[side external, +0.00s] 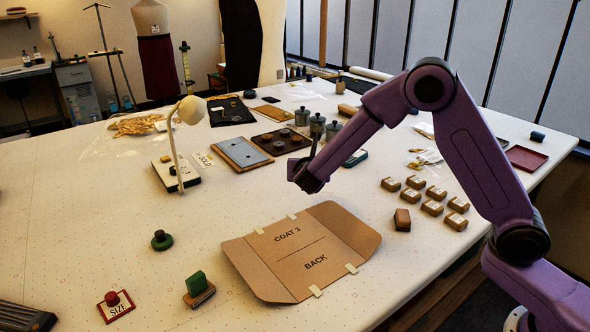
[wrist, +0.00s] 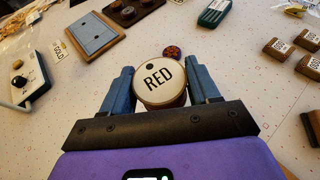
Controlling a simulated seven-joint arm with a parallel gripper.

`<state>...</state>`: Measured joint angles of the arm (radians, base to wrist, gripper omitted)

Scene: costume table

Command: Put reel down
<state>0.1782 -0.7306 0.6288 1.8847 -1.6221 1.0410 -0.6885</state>
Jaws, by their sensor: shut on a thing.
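My gripper (wrist: 160,84) is shut on a round reel with a cream top marked RED (wrist: 158,78), one finger on each side of it. A small dark hole shows in the reel's top. In the side external view my gripper (side external: 307,180) is over the middle of the table, behind the coat card; the reel cannot be made out there. I cannot tell whether the reel touches the table. A small dark red round thing (wrist: 171,52) lies just beyond the reel.
The brown COAT 3 BACK folder (side external: 300,250) lies in front. A blue-grey plate (side external: 241,153), a GOLD card (side external: 204,159) and a lamp base (side external: 175,174) stand left. A dark tray of round pieces (side external: 281,141) lies behind. Several labelled brown blocks (side external: 432,208) stand right.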

